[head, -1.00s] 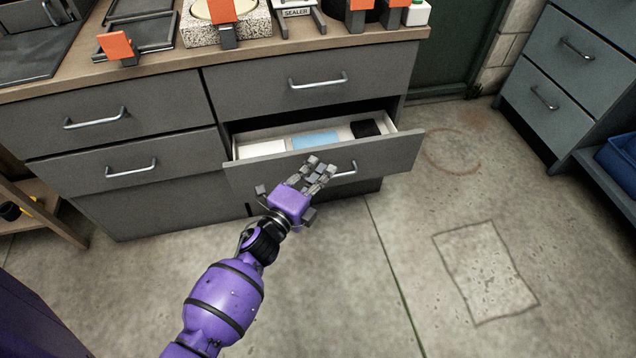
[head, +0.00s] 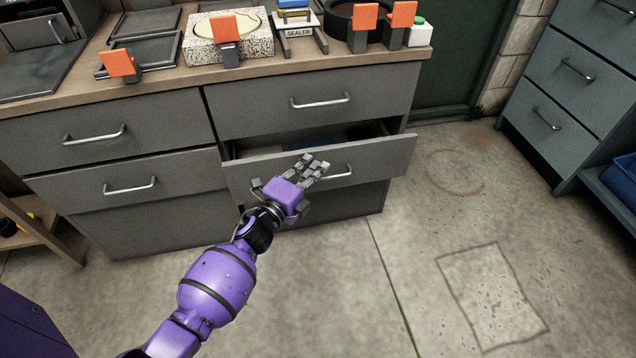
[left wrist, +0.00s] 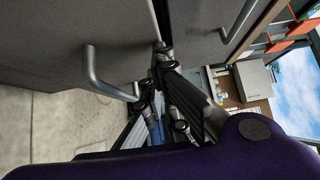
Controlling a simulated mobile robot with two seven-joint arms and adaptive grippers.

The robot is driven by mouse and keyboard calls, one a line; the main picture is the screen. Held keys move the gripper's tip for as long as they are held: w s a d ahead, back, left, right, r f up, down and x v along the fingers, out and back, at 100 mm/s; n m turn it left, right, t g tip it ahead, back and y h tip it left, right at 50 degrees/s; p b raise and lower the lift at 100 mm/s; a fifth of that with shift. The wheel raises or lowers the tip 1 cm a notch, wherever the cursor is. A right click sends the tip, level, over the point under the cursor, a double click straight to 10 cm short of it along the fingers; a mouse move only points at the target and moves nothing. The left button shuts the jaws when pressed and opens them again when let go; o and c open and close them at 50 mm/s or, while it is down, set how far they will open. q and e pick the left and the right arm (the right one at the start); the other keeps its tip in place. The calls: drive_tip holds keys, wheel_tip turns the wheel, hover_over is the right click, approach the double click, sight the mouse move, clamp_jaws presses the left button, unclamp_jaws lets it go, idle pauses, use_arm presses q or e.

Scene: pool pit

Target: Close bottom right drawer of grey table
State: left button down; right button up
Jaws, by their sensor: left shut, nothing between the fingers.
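The grey table (head: 150,225) has drawers in two columns. Its bottom right drawer (head: 375,161) is partly open, with its front standing out from the cabinet and a narrow gap above it. Something light blue and dark shows inside in shadow. My left gripper (head: 312,168) is shut and empty at the drawer front, left of its handle (head: 338,175), covering part of it. In the left wrist view, the fingers (left wrist: 165,90) are at the drawer's edge, close to the metal handle (left wrist: 100,75); I cannot tell if they touch. My right gripper is not in view.
The tabletop (head: 270,70) holds a stone block (head: 228,45), a sealer stand (head: 298,32) and several orange-tagged items. Another grey drawer unit (head: 570,90) with a blue bin (head: 622,178) stands at the right. The concrete floor (head: 430,250) between is clear.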

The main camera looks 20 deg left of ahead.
sight(307, 149)
use_arm(q)
drive_tip(key=w+a, duration=0.1)
drive_tip(key=w, duration=0.1)
drive_tip(key=w+a+b, duration=0.1)
drive_tip(key=w, duration=0.1)
drive_tip(key=w+a+b, duration=0.1)
drive_tip(key=w+a, duration=0.1)
drive_tip(key=shift+f, duration=0.1)
drive_tip(key=shift+w+a, duration=0.25)
drive_tip(key=shift+w, duration=0.05)
drive_tip(key=shift+r, duration=0.2)
drive_tip(key=shift+a, duration=0.1)
